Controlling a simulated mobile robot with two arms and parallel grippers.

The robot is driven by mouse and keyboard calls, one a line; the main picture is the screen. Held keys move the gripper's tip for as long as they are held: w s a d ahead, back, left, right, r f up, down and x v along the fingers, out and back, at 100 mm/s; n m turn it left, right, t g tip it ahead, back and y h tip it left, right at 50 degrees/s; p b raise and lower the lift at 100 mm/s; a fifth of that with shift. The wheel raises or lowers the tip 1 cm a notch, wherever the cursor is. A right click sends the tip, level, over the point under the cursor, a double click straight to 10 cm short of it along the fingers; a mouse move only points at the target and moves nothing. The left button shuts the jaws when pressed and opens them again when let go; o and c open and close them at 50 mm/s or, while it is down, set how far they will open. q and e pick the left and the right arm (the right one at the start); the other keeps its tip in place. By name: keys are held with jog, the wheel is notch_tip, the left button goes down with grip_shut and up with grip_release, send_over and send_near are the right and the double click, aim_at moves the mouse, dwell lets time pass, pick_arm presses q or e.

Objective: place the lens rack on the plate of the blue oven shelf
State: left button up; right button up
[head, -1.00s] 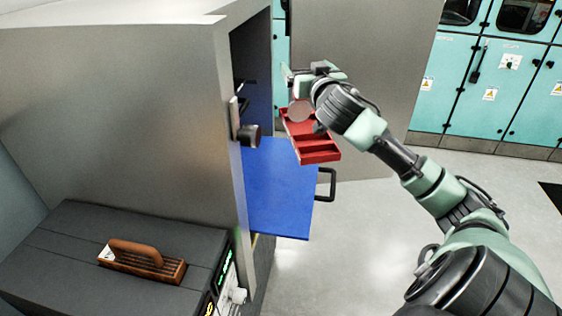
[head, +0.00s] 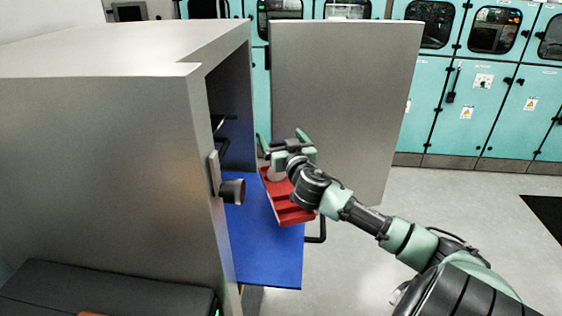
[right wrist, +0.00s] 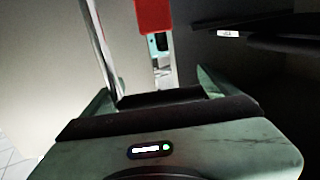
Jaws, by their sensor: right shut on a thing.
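The lens rack appears to be the red tray with compartments (head: 290,207). My right gripper (head: 284,152) is shut on it at its far end, over the outer part of the blue shelf plate (head: 262,255). The rack looks tilted, and its right corner reaches slightly past the plate's right edge in the picture. I cannot tell whether it touches the plate. In the right wrist view part of the red rack (right wrist: 153,15) shows at the top. A pale round piece is partly visible by the gripper. My left gripper is not in view.
The grey oven (head: 95,130) stands open at left, with a dark knob (head: 232,191) beside its opening. Its grey door (head: 345,90) stands behind my gripper. A black handle (head: 318,232) sits at the plate's right edge. Open floor (head: 440,215) lies at right.

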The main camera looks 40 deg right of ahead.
send_over(282, 184)
jog(key=f, duration=0.5)
jog(key=w+f, duration=0.1)
jog(key=f, duration=0.1)
jog(key=shift+d+f, duration=0.2)
jog(key=shift+d, duration=0.1)
jog(key=o, duration=1.8)
jog(key=shift+s, duration=0.15)
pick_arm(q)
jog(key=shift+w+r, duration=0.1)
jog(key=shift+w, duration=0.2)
pick_arm(e)
jog(key=shift+a+f, duration=0.1)
jog(key=shift+s+a, duration=0.2)
jog(key=shift+s, duration=0.15)
jog(key=b+v, duration=0.2)
jog(key=v, duration=0.8)
jog(key=shift+s, duration=0.15)
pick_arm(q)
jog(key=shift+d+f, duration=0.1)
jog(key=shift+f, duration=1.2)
pick_arm(e)
jog(key=shift+s+a, duration=0.2)
jog(key=shift+s, duration=0.2)
